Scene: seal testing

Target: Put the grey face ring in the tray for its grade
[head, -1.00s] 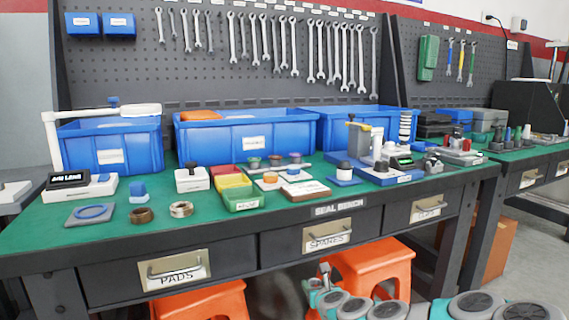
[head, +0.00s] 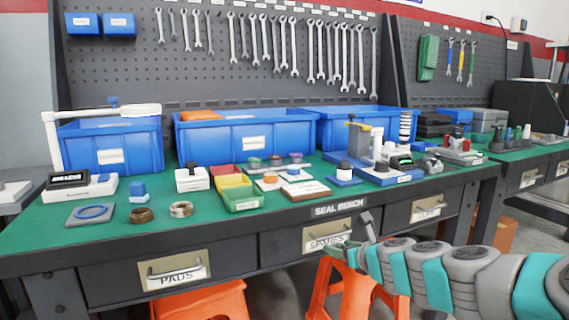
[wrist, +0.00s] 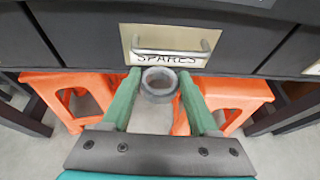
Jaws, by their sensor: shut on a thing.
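My gripper (wrist: 160,79) is shut on the grey face ring (wrist: 158,97), which sits between the two green fingertips in the wrist view. The ring is in front of the bench, near the SPARES drawer handle. In the head view my gripper (head: 352,241) is at the bench front, below the table top; a grey piece shows at its tip, seen nearly edge-on. Three small trays stand in a row on the green bench top: red (head: 224,170) at the back, yellow (head: 233,182) in the middle, green (head: 242,200) in front. The green tray's label is too small to read.
A brown ring (head: 141,215) and a paler metal ring (head: 181,209) lie left of the trays. A blue ring (head: 92,212) lies on a grey pad. A brown-edged board (head: 306,191) is right of the trays. Orange stools (head: 322,290) stand below the bench.

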